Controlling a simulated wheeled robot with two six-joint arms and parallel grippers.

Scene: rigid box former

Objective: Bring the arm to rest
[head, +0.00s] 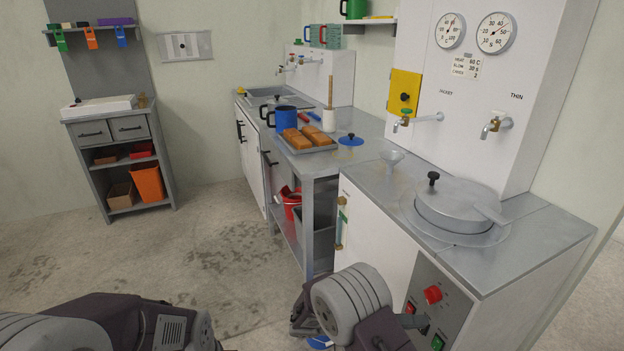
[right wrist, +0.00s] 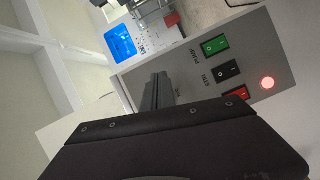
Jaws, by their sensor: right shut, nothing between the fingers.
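The panel carries a green switch (right wrist: 214,45), a black switch (right wrist: 228,71), a red switch (right wrist: 236,93) and a lit red lamp (right wrist: 268,83). A lidded pan (head: 458,205) stands on the cabinet. A bench holds a loaf tray (head: 309,149) and blue jug (head: 285,119). The left floor is clear.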

